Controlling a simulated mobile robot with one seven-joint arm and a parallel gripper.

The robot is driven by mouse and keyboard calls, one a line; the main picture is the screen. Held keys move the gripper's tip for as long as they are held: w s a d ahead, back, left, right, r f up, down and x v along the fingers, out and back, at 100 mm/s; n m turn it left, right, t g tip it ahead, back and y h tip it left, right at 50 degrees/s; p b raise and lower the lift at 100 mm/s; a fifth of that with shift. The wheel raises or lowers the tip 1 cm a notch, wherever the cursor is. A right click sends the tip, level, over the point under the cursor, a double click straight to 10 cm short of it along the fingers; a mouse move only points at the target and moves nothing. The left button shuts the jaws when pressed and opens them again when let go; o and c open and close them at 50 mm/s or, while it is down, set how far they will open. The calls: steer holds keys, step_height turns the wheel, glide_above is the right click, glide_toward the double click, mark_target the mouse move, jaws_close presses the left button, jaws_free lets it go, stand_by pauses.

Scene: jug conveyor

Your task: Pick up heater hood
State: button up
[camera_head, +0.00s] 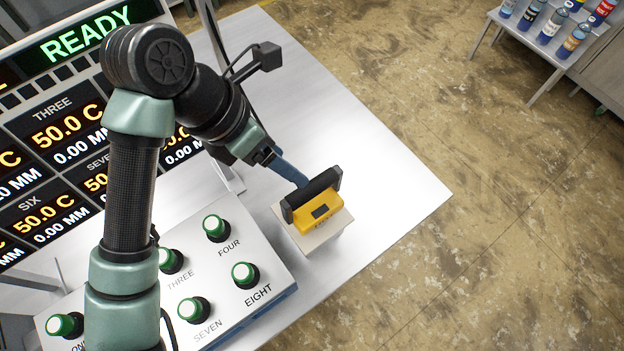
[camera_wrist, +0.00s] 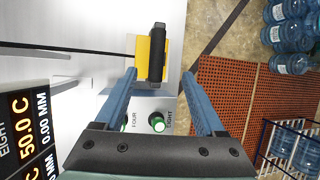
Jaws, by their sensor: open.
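The heater hood (camera_head: 318,209) is a yellow block with a black handle bar on top. It sits on a small white box on the grey metal table. In the wrist view the heater hood (camera_wrist: 143,62) lies just beyond and between the fingertips, its black handle running lengthwise between them. My gripper (camera_head: 300,183) comes in from the upper left in the head view, with a blue finger close to the handle. In the wrist view my gripper (camera_wrist: 159,76) has its two blue fingers wide apart and nothing held. Contact with the handle cannot be told.
A white control panel (camera_head: 224,262) with several green knobs stands left of the hood. A display board (camera_head: 60,130) reading READY rises behind it. The table (camera_head: 400,190) is bare to the right. A bottle shelf (camera_head: 545,60) stands far off; large water bottles (camera_wrist: 290,64) show at right.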

mark_target(311, 185)
steer(key=p+x, duration=0.2)
steer(key=x, duration=0.4)
steer(key=shift+d+f, duration=0.15)
steer(key=shift+f, duration=0.2)
steer(key=p+x, duration=0.2)
steer(key=x, duration=0.1)
steer(key=p+x, duration=0.1)
steer(key=x, duration=0.1)
steer(key=shift+w+a+f, duration=0.1)
steer(key=shift+a+f, duration=0.1)
steer(key=shift+a, duration=0.05)
steer(key=shift+d+f, duration=0.15)
steer(key=shift+f, duration=0.2)
steer(key=shift+f, duration=0.25)
steer(key=shift+c, duration=0.4)
jaws_close()
stand_by(0.6)
